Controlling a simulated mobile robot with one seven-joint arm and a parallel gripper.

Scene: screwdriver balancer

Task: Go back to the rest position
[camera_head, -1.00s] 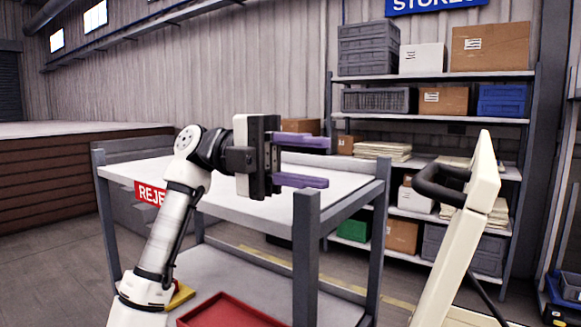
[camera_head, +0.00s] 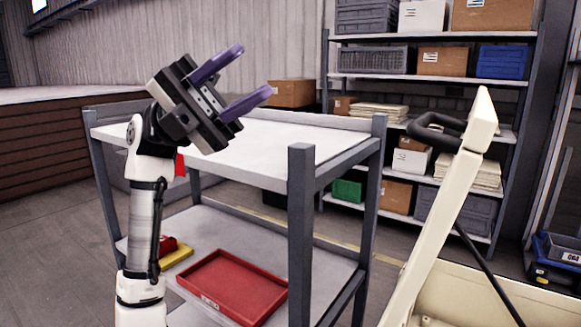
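My gripper (camera_head: 243,78) is at the upper left of the head view, with its two purple fingers spread apart and nothing between them. It is raised in front of and above the white top (camera_head: 262,148) of the grey cart, and its fingers point up and to the right. My white arm stands nearly upright at the left, in front of the cart. The arm hides part of the red sign (camera_head: 180,166) on the cart.
The cart's lower shelf (camera_head: 215,226) holds a red tray (camera_head: 234,285) and a red-and-yellow item (camera_head: 174,250). A grey post (camera_head: 301,230) rises at the cart's near corner. A cream frame with a black handle (camera_head: 437,132) stands at the right. Stocked shelving (camera_head: 420,75) stands behind.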

